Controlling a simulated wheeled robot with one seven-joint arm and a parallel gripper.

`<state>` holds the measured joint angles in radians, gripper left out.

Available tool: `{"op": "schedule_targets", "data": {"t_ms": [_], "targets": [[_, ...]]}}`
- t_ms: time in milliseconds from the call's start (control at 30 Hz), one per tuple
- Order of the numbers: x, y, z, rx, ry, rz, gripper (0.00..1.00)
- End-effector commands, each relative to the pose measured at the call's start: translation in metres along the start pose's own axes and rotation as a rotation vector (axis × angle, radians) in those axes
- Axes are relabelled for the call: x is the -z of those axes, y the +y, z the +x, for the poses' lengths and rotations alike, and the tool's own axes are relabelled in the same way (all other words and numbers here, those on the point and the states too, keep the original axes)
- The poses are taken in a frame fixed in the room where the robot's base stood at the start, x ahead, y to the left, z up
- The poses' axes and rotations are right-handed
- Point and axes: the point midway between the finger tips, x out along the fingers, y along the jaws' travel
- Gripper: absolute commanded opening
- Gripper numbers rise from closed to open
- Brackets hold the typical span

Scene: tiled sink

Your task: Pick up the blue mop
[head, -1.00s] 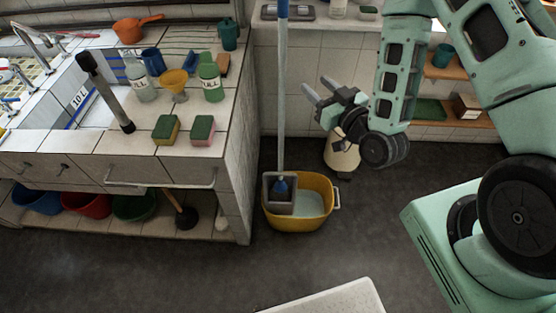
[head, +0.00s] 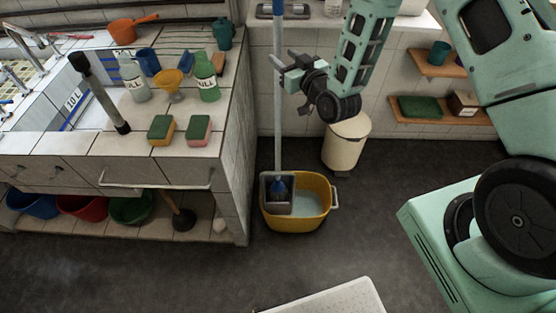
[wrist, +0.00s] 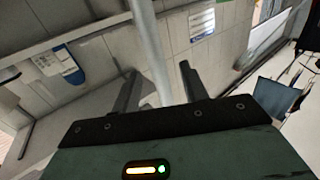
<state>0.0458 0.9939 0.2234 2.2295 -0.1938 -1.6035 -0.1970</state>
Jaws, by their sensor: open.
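In the wrist view the mop shaft (wrist: 151,45) runs between the two spread fingers of my gripper (wrist: 160,80). I cannot tell whether either finger touches it.
The tiled sink counter (head: 75,145) with bottles and sponges stands to the left. A cream bin (head: 346,145) stands behind the bucket by the wall. Wooden shelves (head: 440,133) hang at the right. A pale surface (head: 335,300) juts in at the bottom. Dark floor lies open around the bucket.

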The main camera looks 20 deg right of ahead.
Motion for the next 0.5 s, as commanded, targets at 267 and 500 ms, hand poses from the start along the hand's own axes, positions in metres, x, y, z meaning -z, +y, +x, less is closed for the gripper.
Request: {"op": "schedule_targets", "data": {"t_ms": [267, 500], "targets": [[0.006, 0.003, 0.037, 0.0, 0.0, 0.001, 0.44], [0.003, 0.003, 0.042, 0.0, 0.0, 0.001, 0.44]]}}
